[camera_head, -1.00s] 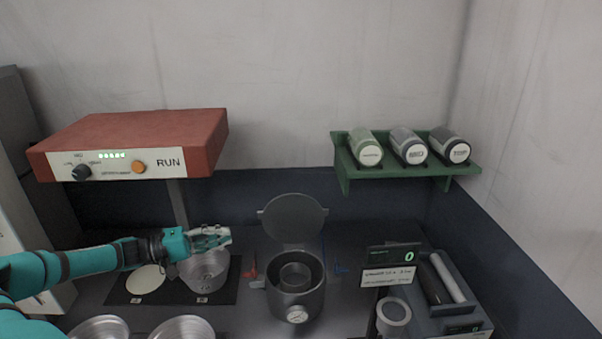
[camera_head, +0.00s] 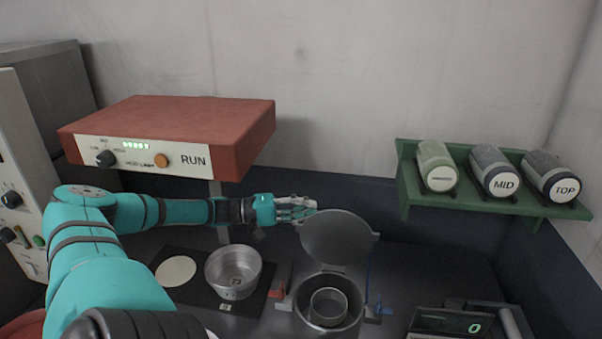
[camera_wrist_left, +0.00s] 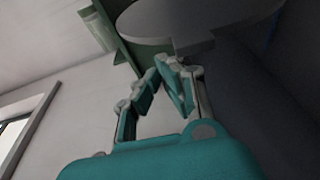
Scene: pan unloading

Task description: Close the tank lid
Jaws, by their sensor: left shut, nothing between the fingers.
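The tank (camera_head: 330,305) is a dark round vessel at the lower centre of the head view, with a ring inside it. Its round grey lid (camera_head: 340,238) stands open, raised at the tank's back edge. My left gripper (camera_head: 310,208) is shut and empty, with its fingertips at the upper left of the lid; I cannot tell whether they touch it. In the left wrist view the gripper (camera_wrist_left: 168,72) is shut just below the lid's disc (camera_wrist_left: 190,15). My right gripper is not in view.
A red box labelled RUN (camera_head: 175,135) stands above the left of the counter. A silver pan (camera_head: 233,272) and a pale disc (camera_head: 176,271) lie on a black mat. A green shelf (camera_head: 480,205) with labelled bottles is on the right, above a digital display (camera_head: 450,322).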

